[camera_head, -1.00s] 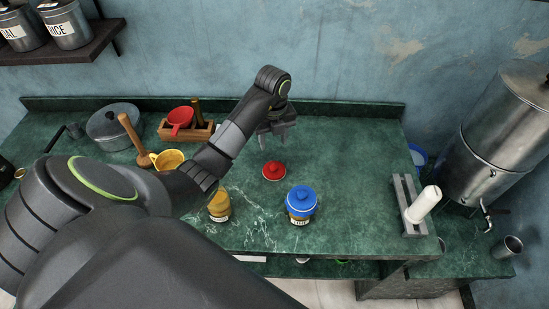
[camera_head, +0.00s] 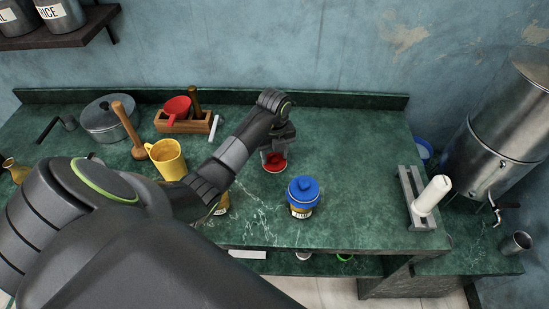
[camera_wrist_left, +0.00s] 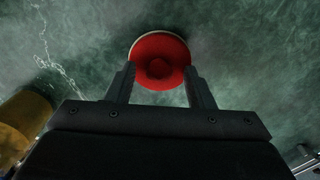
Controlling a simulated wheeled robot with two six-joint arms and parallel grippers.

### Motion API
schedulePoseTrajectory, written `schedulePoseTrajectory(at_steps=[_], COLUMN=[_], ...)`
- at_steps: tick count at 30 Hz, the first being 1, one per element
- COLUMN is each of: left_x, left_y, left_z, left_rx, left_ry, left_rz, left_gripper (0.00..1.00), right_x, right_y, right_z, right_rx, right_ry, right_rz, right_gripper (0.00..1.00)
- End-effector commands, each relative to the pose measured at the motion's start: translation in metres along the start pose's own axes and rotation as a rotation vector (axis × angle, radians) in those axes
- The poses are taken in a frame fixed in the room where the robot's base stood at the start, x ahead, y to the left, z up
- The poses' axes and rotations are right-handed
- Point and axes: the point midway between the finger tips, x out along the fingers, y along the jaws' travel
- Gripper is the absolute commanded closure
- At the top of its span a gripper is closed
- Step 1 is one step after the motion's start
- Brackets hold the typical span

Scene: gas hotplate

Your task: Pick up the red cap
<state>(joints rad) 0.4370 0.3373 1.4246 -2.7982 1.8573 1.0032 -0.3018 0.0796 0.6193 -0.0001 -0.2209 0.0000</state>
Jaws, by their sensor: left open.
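The red cap (camera_head: 275,163) lies on the green marble counter, a round lid with a small raised knob. In the left wrist view the red cap (camera_wrist_left: 159,60) sits just ahead of and between the fingertips. My left gripper (camera_head: 274,157) is directly over the cap and partly hides it in the head view. Its two fingers (camera_wrist_left: 159,82) are open, one on each side of the cap's near edge. Whether they touch the cap cannot be told. My right gripper does not show.
A jar with a blue lid (camera_head: 302,197) stands right of the cap. A yellow mug (camera_head: 167,159), a wooden masher (camera_head: 130,132) and a grey pot (camera_head: 109,122) are at left. A paper-roll holder (camera_head: 418,200) stands at right. The counter between is clear.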

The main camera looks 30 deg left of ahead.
Motion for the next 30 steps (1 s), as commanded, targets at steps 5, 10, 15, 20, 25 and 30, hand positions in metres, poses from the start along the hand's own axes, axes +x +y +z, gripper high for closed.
schedulePoseTrajectory(at_steps=[5, 10, 15, 20, 25, 30], left_x=[0.002, 0.002, 0.001, 0.001, 0.001, -0.008], left_y=[0.000, 0.000, 0.000, 0.000, 0.000, -0.001], left_z=[0.000, 0.000, 0.000, 0.000, 0.000, 0.001], left_rx=[0.001, 0.000, 0.000, 0.000, 0.000, 0.000], left_ry=[-0.001, -0.001, -0.001, -0.001, -0.001, -0.004], left_rz=[-0.001, -0.001, -0.001, -0.001, -0.001, -0.003], left_gripper=[0.52, 0.66, 0.88, 1.00, 1.00, 1.00], right_x=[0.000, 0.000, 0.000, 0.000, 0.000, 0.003], right_y=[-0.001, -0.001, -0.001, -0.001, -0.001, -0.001], right_z=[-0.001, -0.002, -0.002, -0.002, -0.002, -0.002], right_rx=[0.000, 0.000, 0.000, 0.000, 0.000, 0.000], right_ry=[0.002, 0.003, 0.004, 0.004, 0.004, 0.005], right_rz=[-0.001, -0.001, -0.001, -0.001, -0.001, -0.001], right_gripper=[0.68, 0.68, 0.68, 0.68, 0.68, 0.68])
